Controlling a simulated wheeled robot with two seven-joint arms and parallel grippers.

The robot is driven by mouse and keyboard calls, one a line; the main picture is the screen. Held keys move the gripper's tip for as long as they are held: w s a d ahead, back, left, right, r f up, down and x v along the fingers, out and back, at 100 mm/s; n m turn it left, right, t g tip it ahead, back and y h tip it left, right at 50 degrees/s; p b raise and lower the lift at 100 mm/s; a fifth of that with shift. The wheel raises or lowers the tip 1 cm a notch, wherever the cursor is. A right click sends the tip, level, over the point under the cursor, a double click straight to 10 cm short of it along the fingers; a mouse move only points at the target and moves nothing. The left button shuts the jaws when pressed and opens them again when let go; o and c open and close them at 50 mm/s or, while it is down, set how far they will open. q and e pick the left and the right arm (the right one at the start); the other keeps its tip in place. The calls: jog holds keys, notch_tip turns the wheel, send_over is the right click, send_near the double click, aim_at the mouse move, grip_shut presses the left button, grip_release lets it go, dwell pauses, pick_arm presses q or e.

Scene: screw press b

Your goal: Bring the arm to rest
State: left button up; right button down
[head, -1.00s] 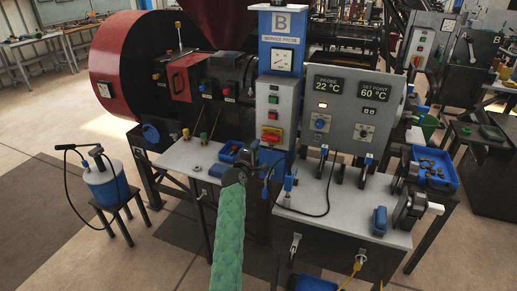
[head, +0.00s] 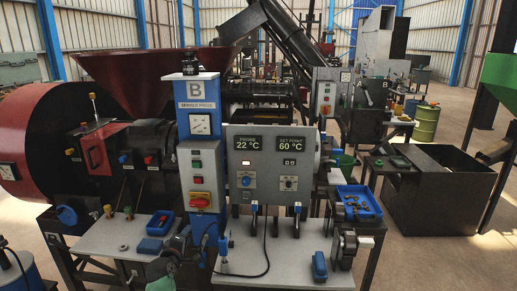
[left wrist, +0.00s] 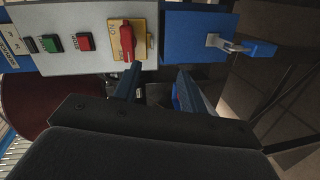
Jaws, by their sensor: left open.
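My left gripper (head: 182,242) is at the bottom of the head view, low in front of screw press B, with its green-sleeved arm below it. In the left wrist view its two dark blue fingers (left wrist: 160,90) stand apart with nothing seen between them. The press's red rotary switch on a yellow plate (left wrist: 126,42) is just beyond the fingertips in that view. It also shows in the head view (head: 201,200), above the gripper. I cannot tell from these frames whether the fingers touch anything. My right gripper is not in view.
The control box (head: 270,165) reads probe 22 °C and set point 60 °C. A grey table (head: 290,262) carries a blue block (head: 319,265) and a cable. A blue tray (head: 357,203) of small brown parts is at right. Open floor (head: 440,255) lies further right.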

pick_arm(q)
jog(key=s+d+f+m+g, duration=0.25)
jog(key=s+f+m, duration=0.2)
jog(key=s, duration=0.75)
jog(key=s+d+f+m+g, duration=0.2)
jog(key=s+f+m+g, duration=0.25)
jog(key=s, duration=0.65)
jog(key=s+d+f+m+g, duration=0.2)
jog(key=s+f+m, duration=0.3)
jog(key=s, duration=0.7)
jog(key=s+d+m+g+y, duration=0.1)
jog(key=s+m+g+y, duration=0.2)
jog(key=s, duration=1.2)
jog(key=s+d+f+g+h, duration=0.1)
jog(key=s+d+f, duration=0.1)
jog(key=f, duration=1.7)
jog(key=s+d+f+g, duration=0.1)
jog(key=s+f+g, duration=0.1)
jog(key=f, duration=1.7)
jog(key=shift+s+d+f+h, duration=0.3)
jog(key=shift+s+d+h, duration=0.05)
jog(key=shift+s+h, duration=0.1)
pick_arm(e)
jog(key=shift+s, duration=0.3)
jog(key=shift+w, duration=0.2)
pick_arm(q)
jog(key=shift+s, duration=0.1)
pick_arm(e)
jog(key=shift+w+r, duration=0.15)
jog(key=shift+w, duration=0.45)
